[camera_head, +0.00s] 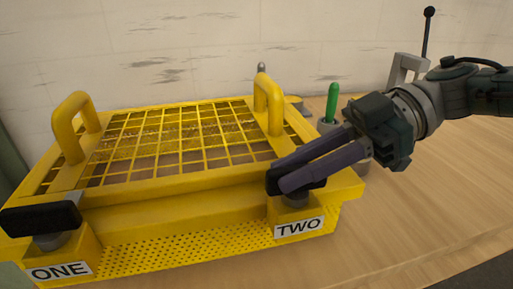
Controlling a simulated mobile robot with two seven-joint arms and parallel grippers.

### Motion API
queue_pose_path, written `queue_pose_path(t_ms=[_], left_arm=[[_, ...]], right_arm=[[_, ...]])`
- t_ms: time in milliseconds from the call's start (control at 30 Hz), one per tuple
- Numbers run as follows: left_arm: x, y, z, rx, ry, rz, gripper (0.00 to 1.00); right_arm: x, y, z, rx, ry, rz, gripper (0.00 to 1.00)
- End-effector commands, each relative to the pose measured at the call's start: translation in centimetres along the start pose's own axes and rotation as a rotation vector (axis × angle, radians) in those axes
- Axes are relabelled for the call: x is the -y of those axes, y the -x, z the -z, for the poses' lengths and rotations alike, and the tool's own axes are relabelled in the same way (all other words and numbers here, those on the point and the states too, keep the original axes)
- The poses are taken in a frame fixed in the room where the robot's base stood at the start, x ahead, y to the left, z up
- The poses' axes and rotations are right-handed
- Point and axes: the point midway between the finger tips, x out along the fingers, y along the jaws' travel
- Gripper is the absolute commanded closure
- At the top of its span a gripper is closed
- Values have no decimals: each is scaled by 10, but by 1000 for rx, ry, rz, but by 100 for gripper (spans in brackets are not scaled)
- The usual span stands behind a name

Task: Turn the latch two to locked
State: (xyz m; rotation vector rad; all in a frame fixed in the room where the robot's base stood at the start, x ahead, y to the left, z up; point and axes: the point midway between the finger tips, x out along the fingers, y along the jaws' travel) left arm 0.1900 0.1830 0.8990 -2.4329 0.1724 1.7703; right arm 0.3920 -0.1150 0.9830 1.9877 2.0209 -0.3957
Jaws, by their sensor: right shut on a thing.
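Latch two is a black bar on a grey round post (294,200), above the white label TWO (299,227) at the front right corner of a yellow guard (160,213). My right gripper (283,182) comes in from the right and is shut on the latch's black handle. The fingers cover most of that handle, so its exact angle is hard to tell. Latch one (42,218), a black bar above the label ONE (60,271), lies roughly sideways at the front left corner. My left gripper is not in view.
The guard has a mesh top and two yellow loop handles, left (74,125) and right (268,103). Behind it at the right stand a green-handled tool (333,102) and a grey bracket with a black-knobbed lever (427,35). The wooden table (430,205) is clear at the right.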

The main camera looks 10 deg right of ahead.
Motion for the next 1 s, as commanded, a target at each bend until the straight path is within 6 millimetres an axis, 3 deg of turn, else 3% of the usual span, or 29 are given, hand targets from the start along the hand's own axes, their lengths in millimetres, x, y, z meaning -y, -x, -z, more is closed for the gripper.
queue_pose_path(t_ms=[133, 567, 600, 833, 1000], left_arm=[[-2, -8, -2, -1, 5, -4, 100], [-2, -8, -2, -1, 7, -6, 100], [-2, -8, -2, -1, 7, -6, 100], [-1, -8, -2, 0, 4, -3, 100], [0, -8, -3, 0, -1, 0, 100]], right_arm=[[0, -1, -2, 2, 9, 22, 100], [1, -1, 0, 2, 12, 33, 100], [1, -1, 0, 2, 12, 33, 75], [0, -1, 0, 1, 12, 32, 49], [0, -1, 0, 0, 12, 31, 48]])
